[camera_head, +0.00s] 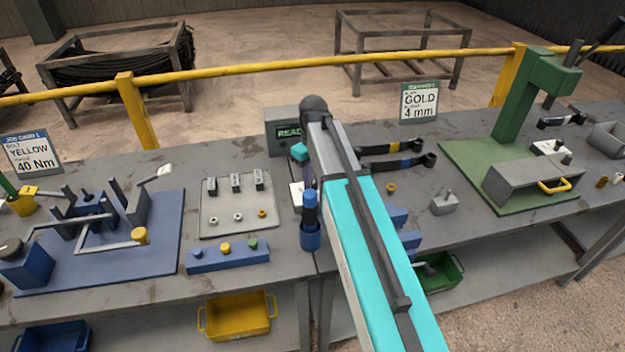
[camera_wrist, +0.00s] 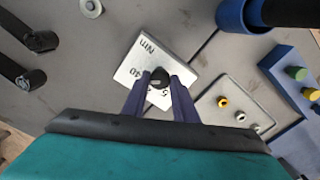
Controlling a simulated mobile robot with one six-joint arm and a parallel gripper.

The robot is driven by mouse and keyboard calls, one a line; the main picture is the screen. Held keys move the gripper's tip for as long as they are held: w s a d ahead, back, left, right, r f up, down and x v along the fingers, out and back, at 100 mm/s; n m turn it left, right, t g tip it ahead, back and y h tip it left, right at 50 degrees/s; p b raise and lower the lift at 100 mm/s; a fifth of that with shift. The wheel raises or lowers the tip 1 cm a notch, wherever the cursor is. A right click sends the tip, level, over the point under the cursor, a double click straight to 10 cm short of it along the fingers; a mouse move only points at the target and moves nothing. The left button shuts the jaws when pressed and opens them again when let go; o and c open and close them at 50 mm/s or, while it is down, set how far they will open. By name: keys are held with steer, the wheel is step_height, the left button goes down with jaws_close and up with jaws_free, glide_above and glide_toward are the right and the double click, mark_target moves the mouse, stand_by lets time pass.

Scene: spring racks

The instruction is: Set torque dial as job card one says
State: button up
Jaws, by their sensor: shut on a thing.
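The torque dial is a black knob (camera_wrist: 159,98) on a white plate (camera_wrist: 150,58); the plate shows "Nm", "40" and a partly covered figure near a "5". My gripper (camera_wrist: 160,79) has its two purple fingers shut on the knob, one on each side. The pointer's exact setting cannot be read. In the head view the plate (camera_head: 295,192) shows only as a sliver, and my arm hides the knob. Job card one (camera_head: 30,151), blue-topped at the left, reads yellow bolt and 40 Nm.
A blue cup with a tool (camera_head: 310,237) stands close by the dial. A grey tray (camera_head: 237,220) with bolts and nuts and a blue block with coloured pegs (camera_head: 228,257) are left of it. Dark wrenches (camera_head: 395,148) lie to the right. A grey display box (camera_head: 285,125) stands behind.

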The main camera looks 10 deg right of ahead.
mark_target(313, 183)
steer(key=shift+m, duration=0.3)
steer(key=o, duration=1.1)
steer(key=shift+c, duration=0.2)
steer(key=shift+r, duration=0.2)
step_height(313, 183, up, 14)
steer(key=b, duration=0.3)
steer(key=shift+f, duration=0.25)
